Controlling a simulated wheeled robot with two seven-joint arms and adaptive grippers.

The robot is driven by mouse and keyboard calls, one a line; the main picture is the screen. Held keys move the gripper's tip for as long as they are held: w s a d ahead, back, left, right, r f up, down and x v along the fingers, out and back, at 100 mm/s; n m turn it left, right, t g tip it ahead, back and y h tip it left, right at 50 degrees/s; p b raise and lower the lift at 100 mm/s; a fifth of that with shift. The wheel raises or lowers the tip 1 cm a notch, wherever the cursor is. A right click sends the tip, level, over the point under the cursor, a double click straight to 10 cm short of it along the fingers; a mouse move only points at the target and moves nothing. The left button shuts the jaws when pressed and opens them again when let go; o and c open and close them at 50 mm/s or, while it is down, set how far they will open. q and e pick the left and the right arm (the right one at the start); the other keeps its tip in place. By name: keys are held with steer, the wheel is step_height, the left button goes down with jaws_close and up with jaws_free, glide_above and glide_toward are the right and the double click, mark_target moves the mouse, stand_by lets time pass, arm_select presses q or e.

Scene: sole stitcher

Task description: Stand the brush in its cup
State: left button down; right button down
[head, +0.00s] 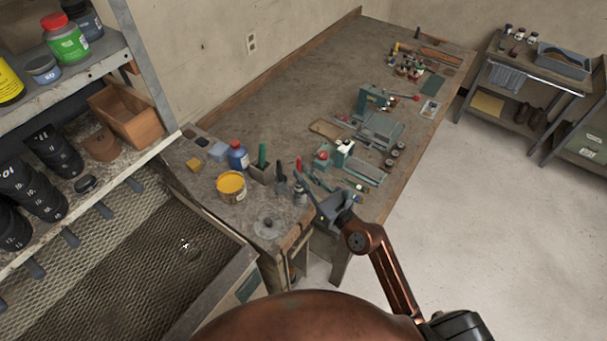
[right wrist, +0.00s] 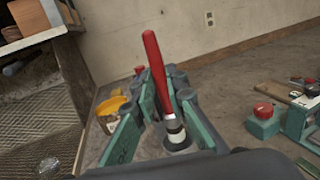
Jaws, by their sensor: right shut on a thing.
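The brush (right wrist: 157,72) has a red handle and a pale band near its lower end. In the right wrist view it stands nearly upright, tilted a little, between the teal fingers of my right gripper (right wrist: 165,82), which is shut on it. A grey round cup (right wrist: 181,148) shows around the foot of the brush; I cannot tell how deep the brush is in it. In the head view the red handle (head: 298,164) rises beside my right gripper (head: 308,183) at the bench's near edge. My left gripper is not in view.
A yellow can (head: 232,196), a blue bottle (head: 238,157) and a green-handled tool (head: 262,155) stand close left on the workbench (head: 290,95). Teal devices and tools lie to the right. A mesh-floored bin (head: 130,255) is at lower left. The bench's back middle is clear.

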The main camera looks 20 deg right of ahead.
steer(key=shift+f+b, duration=1.6)
steer(key=shift+f, duration=0.6)
steer(key=c, duration=1.8)
jaws_free()
steer(key=shift+c, duration=0.2)
steer(key=shift+s, duration=0.1)
steer(key=v, duration=1.1)
steer(key=shift+s+d, duration=0.2)
steer(key=shift+s, duration=0.2)
